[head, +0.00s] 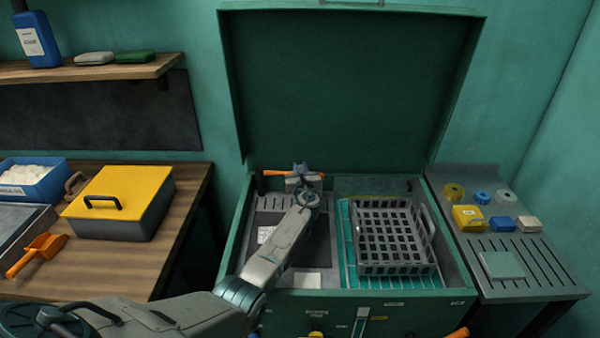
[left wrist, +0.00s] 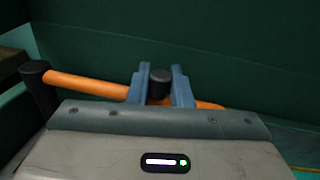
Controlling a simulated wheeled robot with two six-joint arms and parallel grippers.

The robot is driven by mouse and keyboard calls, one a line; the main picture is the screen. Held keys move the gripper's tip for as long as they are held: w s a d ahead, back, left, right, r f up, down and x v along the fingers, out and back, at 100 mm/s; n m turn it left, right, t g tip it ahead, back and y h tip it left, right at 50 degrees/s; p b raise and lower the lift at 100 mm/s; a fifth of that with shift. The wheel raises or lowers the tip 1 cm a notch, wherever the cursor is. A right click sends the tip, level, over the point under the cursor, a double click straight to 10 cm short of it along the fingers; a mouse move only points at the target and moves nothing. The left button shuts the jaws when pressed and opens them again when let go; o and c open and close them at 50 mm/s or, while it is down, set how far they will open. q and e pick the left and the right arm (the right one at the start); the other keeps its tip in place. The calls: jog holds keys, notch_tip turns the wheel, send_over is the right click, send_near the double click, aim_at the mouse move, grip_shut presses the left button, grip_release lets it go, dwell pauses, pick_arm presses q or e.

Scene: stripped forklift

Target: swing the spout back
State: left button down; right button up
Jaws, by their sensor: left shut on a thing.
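The orange spout (head: 279,173) lies across the back of the open green cabinet's left side. It also shows in the left wrist view (left wrist: 88,86), running from a dark upright post (left wrist: 39,88) at left toward the right. A short dark knob (left wrist: 160,84) stands on the spout. My left gripper (head: 302,170) reaches in from the front. In the left wrist view, its two blue fingers (left wrist: 158,73) are shut on the knob, one on each side. The lower part of the grip is hidden behind the gripper body. My right gripper is not in view.
A grey wire basket (head: 392,237) sits in the cabinet's right half. The raised green lid (head: 350,90) stands behind. A wooden bench with a yellow-lidded box (head: 125,195) is at left. A slotted grey side table (head: 535,262) with small items is at right.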

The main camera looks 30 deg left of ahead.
pick_arm(q)
jog(key=shift+r, duration=0.2)
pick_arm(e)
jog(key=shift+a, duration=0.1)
pick_arm(q)
jog(key=c, duration=1.6)
grip_release()
jog(key=shift+w+f, duration=0.1)
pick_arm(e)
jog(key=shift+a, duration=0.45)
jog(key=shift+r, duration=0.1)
